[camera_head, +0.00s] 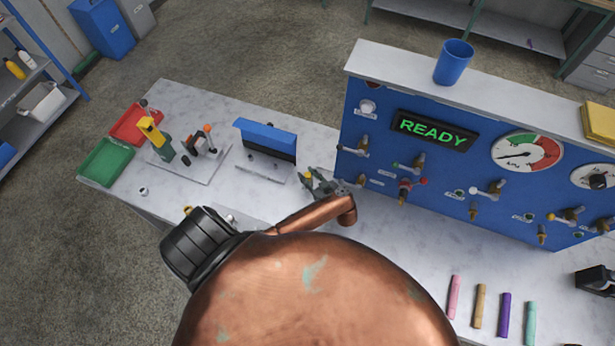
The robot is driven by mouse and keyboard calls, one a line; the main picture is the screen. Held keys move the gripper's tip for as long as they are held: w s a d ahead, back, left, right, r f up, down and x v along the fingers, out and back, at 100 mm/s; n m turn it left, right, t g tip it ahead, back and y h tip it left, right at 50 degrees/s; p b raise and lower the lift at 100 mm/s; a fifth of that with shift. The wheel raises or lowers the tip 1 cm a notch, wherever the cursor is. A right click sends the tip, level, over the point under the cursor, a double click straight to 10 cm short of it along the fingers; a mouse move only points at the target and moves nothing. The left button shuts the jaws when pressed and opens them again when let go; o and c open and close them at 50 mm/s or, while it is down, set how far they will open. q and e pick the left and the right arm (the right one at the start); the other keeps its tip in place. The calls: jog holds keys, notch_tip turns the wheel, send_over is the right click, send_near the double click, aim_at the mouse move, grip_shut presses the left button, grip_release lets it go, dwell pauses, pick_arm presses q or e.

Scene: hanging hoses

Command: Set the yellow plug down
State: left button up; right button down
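A small yellow piece, which looks like the yellow plug (307,175), shows at the tips of my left gripper (314,180) in the head view. The gripper is low over the white bench top, just left of the blue panel. The grey fingers are small and partly cover each other, so I cannot tell whether they grip the plug or stand apart around it. I also cannot tell whether the plug touches the bench. My copper-coloured arm hides the near part of the bench. My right gripper does not show clearly.
The blue panel (380,175) with valves, a gauge and a READY display stands close right. A blue-topped block (266,137) stands to the left, with a grey board (190,163) of tools and red and green trays (107,162) beyond. Several coloured sticks (479,305) lie at right.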

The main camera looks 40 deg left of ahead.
pick_arm(q)
grip_shut()
